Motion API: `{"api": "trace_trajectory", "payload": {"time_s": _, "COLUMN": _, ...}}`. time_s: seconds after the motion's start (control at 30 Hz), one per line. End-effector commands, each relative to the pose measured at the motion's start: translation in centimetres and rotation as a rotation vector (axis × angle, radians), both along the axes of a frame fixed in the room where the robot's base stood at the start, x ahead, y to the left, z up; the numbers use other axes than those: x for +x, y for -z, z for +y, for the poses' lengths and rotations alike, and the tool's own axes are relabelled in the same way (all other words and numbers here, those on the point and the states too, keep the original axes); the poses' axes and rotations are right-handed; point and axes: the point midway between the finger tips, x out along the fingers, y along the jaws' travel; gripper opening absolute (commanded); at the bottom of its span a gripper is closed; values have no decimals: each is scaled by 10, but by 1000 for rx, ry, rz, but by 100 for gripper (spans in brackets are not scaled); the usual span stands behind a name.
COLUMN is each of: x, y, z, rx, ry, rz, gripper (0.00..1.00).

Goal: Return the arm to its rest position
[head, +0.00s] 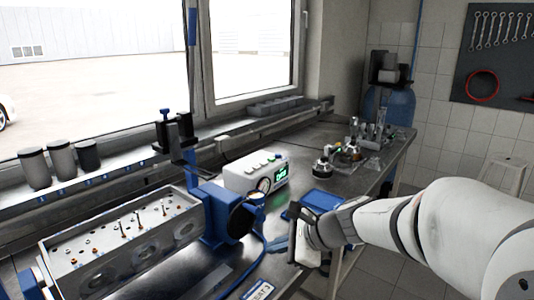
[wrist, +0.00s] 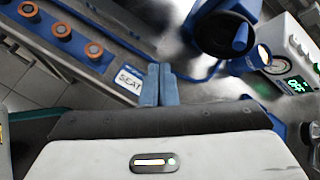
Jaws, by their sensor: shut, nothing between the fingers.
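My arm reaches in from the right in the head view, over the workbench (head: 205,275). My gripper (head: 278,246) is above the bench, to the right of the blue fixture. In the wrist view its two blue-grey fingers (wrist: 159,84) are pressed together with nothing between them. A white label reading SEAT (wrist: 130,80) lies below and beside the fingertips in that view. The label also shows at the bottom of the head view (head: 258,291).
A metal engine cylinder head (head: 85,245) with several valves sits at left, beside a blue fixture (head: 217,215). A white instrument (head: 250,172) with a green display stands behind. Small parts and glassware (head: 370,140) stand on the far bench. Open floor lies right of the bench.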

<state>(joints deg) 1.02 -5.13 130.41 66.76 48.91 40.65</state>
Motion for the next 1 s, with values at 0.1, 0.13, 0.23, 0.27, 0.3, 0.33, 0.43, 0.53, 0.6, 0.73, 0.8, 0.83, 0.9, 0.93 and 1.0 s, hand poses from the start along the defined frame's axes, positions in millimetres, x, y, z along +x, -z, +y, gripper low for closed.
{"api": "trace_trajectory", "payload": {"time_s": 0.1, "x": -46, "y": 13, "z": -16, "rx": -254, "ry": -255, "rz": -131, "gripper": 0}}
{"api": "trace_trajectory", "payload": {"time_s": 0.13, "x": -56, "y": 16, "z": -22, "rx": -318, "ry": -322, "rz": -162, "gripper": 0}}
{"api": "trace_trajectory", "payload": {"time_s": 0.23, "x": -88, "y": 28, "z": -44, "rx": -526, "ry": -548, "rz": -253, "gripper": 0}}
{"api": "trace_trajectory", "payload": {"time_s": 0.27, "x": -97, "y": 31, "z": -52, "rx": -587, "ry": -617, "rz": -278, "gripper": 0}}
{"api": "trace_trajectory", "payload": {"time_s": 0.3, "x": -108, "y": 34, "z": -62, "rx": -666, "ry": -709, "rz": -307, "gripper": 0}}
{"api": "trace_trajectory", "payload": {"time_s": 0.33, "x": -116, "y": 37, "z": -70, "rx": -722, "ry": -776, "rz": -326, "gripper": 0}}
{"api": "trace_trajectory", "payload": {"time_s": 0.43, "x": -137, "y": 42, "z": -96, "rx": -888, "ry": -980, "rz": -374, "gripper": 0}}
{"api": "trace_trajectory", "payload": {"time_s": 0.53, "x": -150, "y": 45, "z": -116, "rx": -1006, "ry": -1137, "rz": -399, "gripper": 0}}
{"api": "trace_trajectory", "payload": {"time_s": 0.6, "x": -156, "y": 45, "z": -126, "rx": -1063, "ry": -1213, "rz": -407, "gripper": 0}}
{"api": "trace_trajectory", "payload": {"time_s": 0.73, "x": -160, "y": 45, "z": -135, "rx": -1112, "ry": -1284, "rz": -412, "gripper": 0}}
{"api": "trace_trajectory", "payload": {"time_s": 0.8, "x": -161, "y": 45, "z": -136, "rx": -1119, "ry": -1293, "rz": -412, "gripper": 0}}
{"api": "trace_trajectory", "payload": {"time_s": 0.83, "x": -161, "y": 45, "z": -136, "rx": -1118, "ry": -1293, "rz": -412, "gripper": 0}}
{"api": "trace_trajectory", "payload": {"time_s": 0.9, "x": -161, "y": 45, "z": -136, "rx": -1117, "ry": -1292, "rz": -412, "gripper": 0}}
{"api": "trace_trajectory", "payload": {"time_s": 0.93, "x": -161, "y": 45, "z": -136, "rx": -1117, "ry": -1291, "rz": -411, "gripper": 0}}
{"api": "trace_trajectory", "payload": {"time_s": 1.0, "x": -160, "y": 45, "z": -136, "rx": -1116, "ry": -1290, "rz": -411, "gripper": 0}}
